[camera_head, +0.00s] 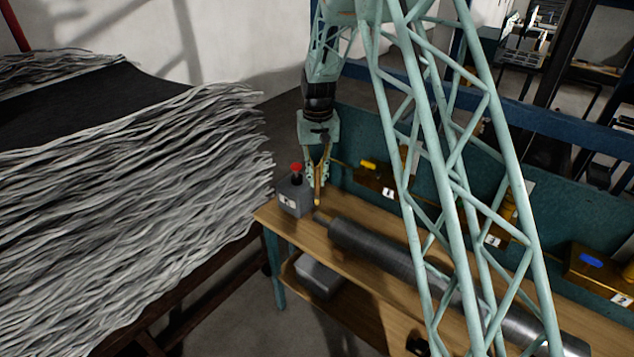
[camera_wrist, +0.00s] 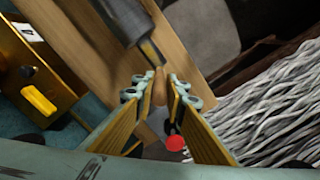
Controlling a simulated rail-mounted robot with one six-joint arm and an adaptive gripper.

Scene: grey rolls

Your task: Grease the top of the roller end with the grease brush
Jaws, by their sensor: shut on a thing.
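The dark grey roller (camera_head: 375,247) lies along the wooden bench, its narrow end stub (camera_head: 321,217) pointing to the left. In the wrist view the roller (camera_wrist: 124,18) is at the top, with its end stub (camera_wrist: 150,52) toward me. My gripper (camera_head: 318,178) points down above the bench near that end. It is shut on the wooden grease brush (camera_wrist: 160,88), which also shows as a thin brown stick in the head view (camera_head: 317,193). The brush tip appears close to the stub; I cannot tell if they touch. Grease is not discernible.
A grey box with a red knob (camera_head: 296,167) stands at the bench's left end, close to my gripper; the knob (camera_wrist: 175,143) shows beside the fingers. Brass boxes (camera_head: 372,180) line the teal back panel. A grey bin (camera_head: 318,275) sits below. Stacked grey strands fill the left.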

